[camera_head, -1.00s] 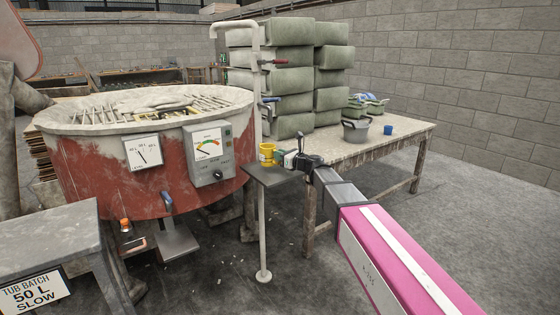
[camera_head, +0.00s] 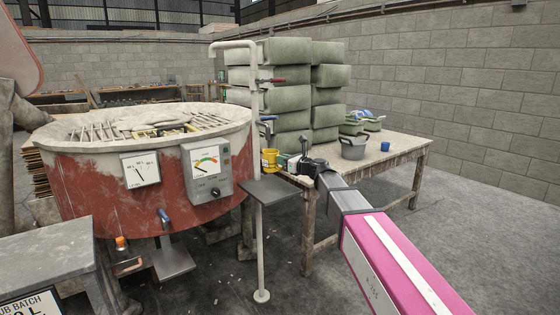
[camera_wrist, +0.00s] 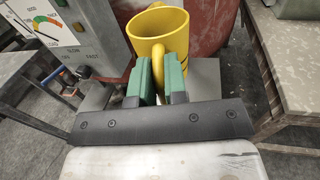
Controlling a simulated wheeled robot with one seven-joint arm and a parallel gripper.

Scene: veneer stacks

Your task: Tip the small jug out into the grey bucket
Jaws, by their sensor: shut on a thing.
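The small yellow jug (camera_head: 269,158) is held just above the small grey stand plate (camera_head: 268,191), left of the work table. In the wrist view the jug (camera_wrist: 152,40) has its open mouth up, and its handle lies between the green finger pads. My gripper (camera_head: 284,161) is shut on that handle; it fills the lower part of the wrist view (camera_wrist: 160,82). Any contents of the jug cannot be made out. The grey bucket (camera_head: 353,149) stands on the work table, to the right of my gripper and apart from it.
A blue cup (camera_head: 385,146) stands right of the bucket on the work table (camera_head: 398,157). A tap pipe (camera_head: 256,110) rises behind the plate. The red tub (camera_head: 100,190) with its gauge box (camera_head: 208,170) is at left.

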